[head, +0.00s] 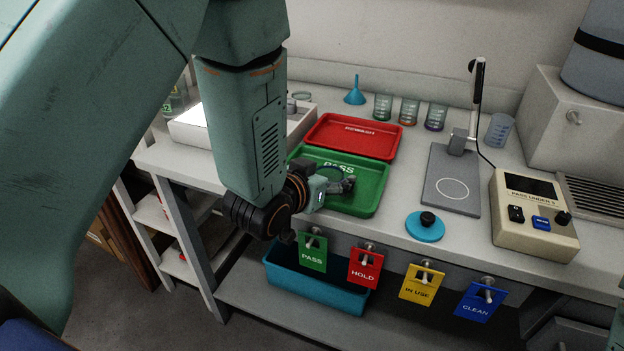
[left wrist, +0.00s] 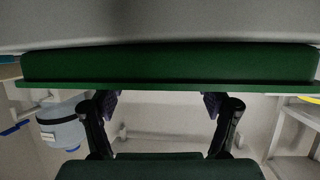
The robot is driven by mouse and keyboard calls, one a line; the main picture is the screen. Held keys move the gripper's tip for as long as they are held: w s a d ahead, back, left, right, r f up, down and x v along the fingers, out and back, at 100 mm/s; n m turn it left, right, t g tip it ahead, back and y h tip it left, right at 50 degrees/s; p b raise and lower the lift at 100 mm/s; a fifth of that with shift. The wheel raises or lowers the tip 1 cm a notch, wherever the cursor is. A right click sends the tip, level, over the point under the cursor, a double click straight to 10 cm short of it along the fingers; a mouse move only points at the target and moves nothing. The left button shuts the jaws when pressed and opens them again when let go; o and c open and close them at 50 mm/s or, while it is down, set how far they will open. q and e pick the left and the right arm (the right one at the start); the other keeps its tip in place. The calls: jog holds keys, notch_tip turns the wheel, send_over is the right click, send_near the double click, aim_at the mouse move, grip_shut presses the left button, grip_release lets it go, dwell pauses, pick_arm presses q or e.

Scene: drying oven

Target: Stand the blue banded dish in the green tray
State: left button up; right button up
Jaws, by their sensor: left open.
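The green tray (head: 365,204), marked PASS, lies on the bench in front of a red tray. My left gripper (head: 347,186) is low over its front left part, open. A faint round outline (head: 328,172) shows inside the tray beside the gripper; I cannot tell whether it is the blue banded dish. The gripper and arm hide part of the tray. In the left wrist view the two fingers (left wrist: 163,105) are spread with nothing visible between them, and a green tray edge (left wrist: 170,66) crosses above them. My right gripper is out of view.
The red tray (head: 352,137) lies behind. Clear vessels with teal (head: 382,107), orange (head: 409,111) and purple (head: 436,117) bands stand at the back near a blue funnel (head: 355,91). A grey stand (head: 452,180) is right of the tray. Hanging tags line the bench front.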

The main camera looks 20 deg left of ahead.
pick_arm(q)
jog(key=p+v, duration=0.7)
jog(key=v, duration=0.4)
